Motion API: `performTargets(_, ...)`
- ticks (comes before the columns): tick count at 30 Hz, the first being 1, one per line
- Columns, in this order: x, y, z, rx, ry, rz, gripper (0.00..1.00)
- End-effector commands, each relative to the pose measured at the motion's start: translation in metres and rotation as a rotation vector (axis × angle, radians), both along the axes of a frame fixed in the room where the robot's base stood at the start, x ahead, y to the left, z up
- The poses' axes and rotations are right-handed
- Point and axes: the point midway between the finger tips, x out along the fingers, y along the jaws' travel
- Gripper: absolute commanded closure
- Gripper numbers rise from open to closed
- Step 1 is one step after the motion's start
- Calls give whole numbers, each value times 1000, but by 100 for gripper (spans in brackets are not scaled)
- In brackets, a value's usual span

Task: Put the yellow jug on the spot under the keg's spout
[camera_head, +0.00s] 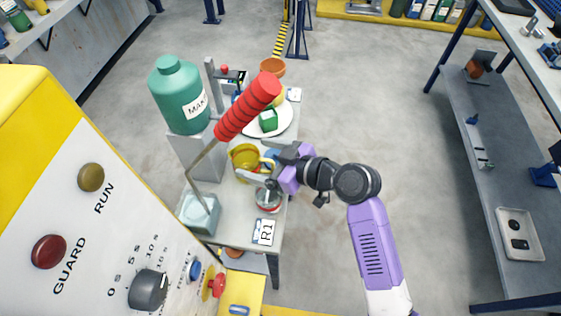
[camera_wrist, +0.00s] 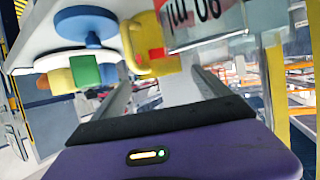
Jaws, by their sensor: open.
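In the wrist view the jug (camera_wrist: 150,45) shows beyond the fingertips, beside a labelled container. My gripper (camera_head: 254,167) is open and close to the jug's right side; it also shows in the wrist view (camera_wrist: 160,82), with nothing clearly between the fingers. The green keg (camera_head: 180,95) sits on a grey stand at the table's left. I cannot make out its spout or the spot under it.
A white plate (camera_head: 286,125) with a green block (camera_head: 268,120) lies behind the jug. A red handle (camera_head: 248,108) crosses the foreground. Open floor lies right.

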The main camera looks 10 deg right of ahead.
Motion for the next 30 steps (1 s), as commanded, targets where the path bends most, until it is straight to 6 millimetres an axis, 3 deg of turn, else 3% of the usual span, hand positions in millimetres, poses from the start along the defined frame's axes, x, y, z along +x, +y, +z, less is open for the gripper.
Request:
performTargets(6,-30,-32,16,-1,-1,-4,14)
performTargets(12,-48,-50,28,1,-1,-2,14)
performTargets(30,-55,-56,32,0,1,0,14)
